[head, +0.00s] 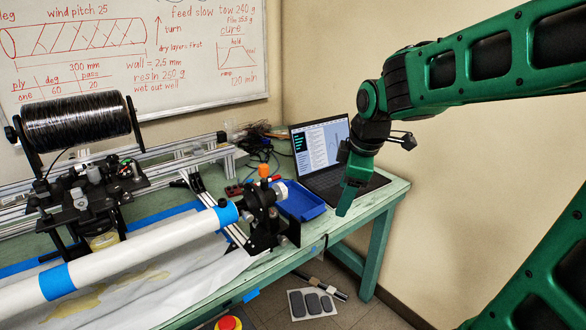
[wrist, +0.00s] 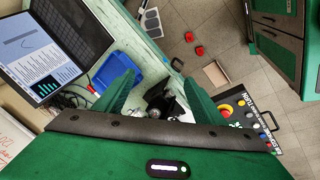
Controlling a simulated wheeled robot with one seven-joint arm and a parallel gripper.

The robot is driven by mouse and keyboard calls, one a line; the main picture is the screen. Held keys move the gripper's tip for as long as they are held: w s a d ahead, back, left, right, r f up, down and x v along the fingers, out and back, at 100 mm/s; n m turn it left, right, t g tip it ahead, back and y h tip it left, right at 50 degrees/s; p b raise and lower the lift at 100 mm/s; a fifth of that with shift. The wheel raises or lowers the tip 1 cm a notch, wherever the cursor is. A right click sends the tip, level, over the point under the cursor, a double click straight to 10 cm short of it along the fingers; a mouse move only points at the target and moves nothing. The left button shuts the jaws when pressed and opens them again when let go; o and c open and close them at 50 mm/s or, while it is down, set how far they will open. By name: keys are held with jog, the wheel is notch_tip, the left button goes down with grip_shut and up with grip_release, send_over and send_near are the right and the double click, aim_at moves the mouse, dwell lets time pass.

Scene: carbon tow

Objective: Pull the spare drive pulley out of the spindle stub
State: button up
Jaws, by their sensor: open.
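The black headstock (head: 272,228) stands at the table's right end, holding the blue-taped end of the white tube. A small pale grey round part (head: 280,190) shows on its right side, probably the spare drive pulley on the spindle stub; the two are too small to tell apart. In the wrist view, the black headstock (wrist: 160,97) shows between and beyond my fingers, with a small silvery round part (wrist: 154,113) low on it. My gripper (head: 346,205) is open and empty, pointing down, to the right of the headstock and apart from it. It also shows in the wrist view (wrist: 160,82).
A blue tray (head: 302,203) lies behind the headstock, and an open laptop (head: 325,160) stands behind my gripper. An orange knob (head: 265,170) tops the headstock. A black spool (head: 75,124) sits on the winding carriage. A control box (wrist: 240,113) with a red button stands beyond the table.

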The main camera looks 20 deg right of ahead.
aim_at(281, 185)
jog(key=w+a+r+n+t+y, duration=0.2)
jog(key=w+a+n, duration=0.8)
jog(key=w, duration=0.1)
jog(key=x, duration=1)
jog(key=shift+w+d, duration=0.15)
jog(key=shift+d, duration=0.1)
jog(key=c, duration=1.2)
jog(key=o, duration=0.3)
jog(key=c, duration=0.3)
